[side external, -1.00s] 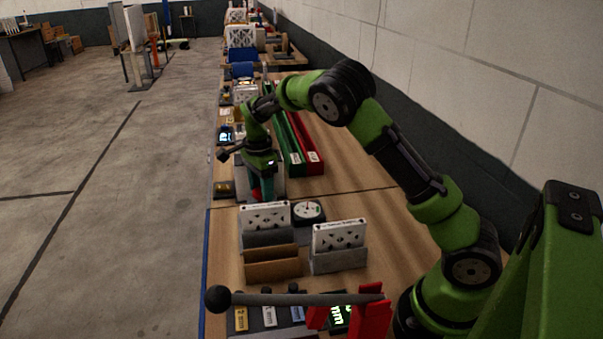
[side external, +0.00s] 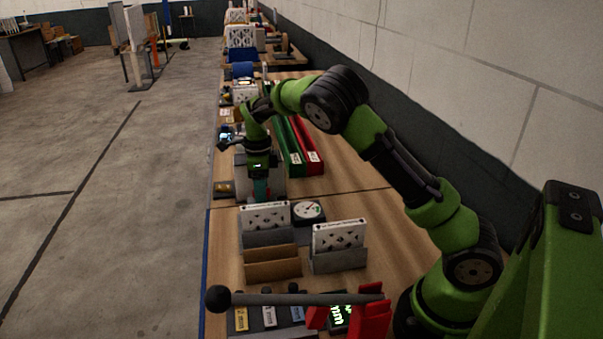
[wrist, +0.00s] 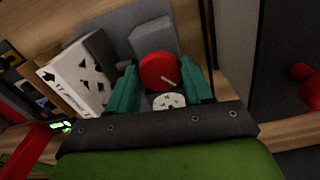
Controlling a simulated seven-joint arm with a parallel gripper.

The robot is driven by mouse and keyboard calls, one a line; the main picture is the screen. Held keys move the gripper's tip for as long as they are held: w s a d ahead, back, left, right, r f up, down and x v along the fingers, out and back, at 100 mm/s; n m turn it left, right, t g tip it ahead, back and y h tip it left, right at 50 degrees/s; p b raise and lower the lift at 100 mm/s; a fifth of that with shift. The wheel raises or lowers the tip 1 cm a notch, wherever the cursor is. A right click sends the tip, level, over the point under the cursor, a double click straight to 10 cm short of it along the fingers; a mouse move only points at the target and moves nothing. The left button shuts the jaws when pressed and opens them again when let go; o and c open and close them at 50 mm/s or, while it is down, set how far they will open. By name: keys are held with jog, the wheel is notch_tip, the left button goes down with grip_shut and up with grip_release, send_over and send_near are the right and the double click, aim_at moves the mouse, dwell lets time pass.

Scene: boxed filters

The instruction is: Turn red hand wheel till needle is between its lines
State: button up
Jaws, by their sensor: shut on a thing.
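The red hand wheel (wrist: 158,70) is a round red knob with a pale line on its face. In the wrist view it sits between the teal fingers of my gripper (wrist: 161,85), which is shut on it. In the side view my gripper (side external: 261,188) points down at the bench behind the white boxes and hides the wheel. The round gauge (side external: 308,210) has a white face in a dark housing, with a thin needle slanting to the upper right and a green mark. Whether the needle lies between its lines is too small to tell.
White patterned filter boxes (side external: 339,238) stand in grey holders near the gauge, with a brown holder (side external: 272,263) in front. Green and red long trays (side external: 305,150) lie behind my gripper. A dark lever with a ball end (side external: 217,298) crosses the near bench.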

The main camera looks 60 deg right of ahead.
jog(key=shift+r, duration=0.1)
dwell(0.3)
jog(key=o, duration=1)
jog(key=shift+o, duration=0.2)
notch_tip(320, 180, up, 17)
